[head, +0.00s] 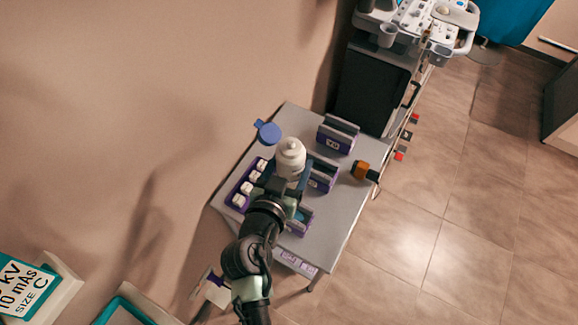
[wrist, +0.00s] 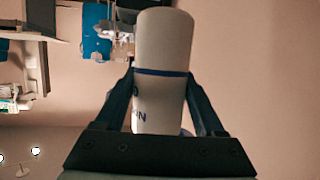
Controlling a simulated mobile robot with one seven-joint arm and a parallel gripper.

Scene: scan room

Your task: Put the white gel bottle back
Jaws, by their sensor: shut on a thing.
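The white gel bottle (head: 290,154) is in my gripper over the grey table, in the middle of the head view. Its white cap end faces the head camera. In the wrist view the bottle (wrist: 163,50) fills the centre, with a dark blue band and partly hidden blue lettering. My gripper (wrist: 160,100) is shut on it, one finger on each side. In the head view my gripper (head: 287,183) is partly hidden by my arm. I cannot tell how far the bottle is above the table.
The table (head: 345,215) also holds a purple rack (head: 236,197) of small white bottles, a blue round item (head: 268,132), several grey-and-purple boxes (head: 338,135) and an orange-and-black item (head: 362,171). An ultrasound cart (head: 375,95) stands beyond. The table's right front is clear.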

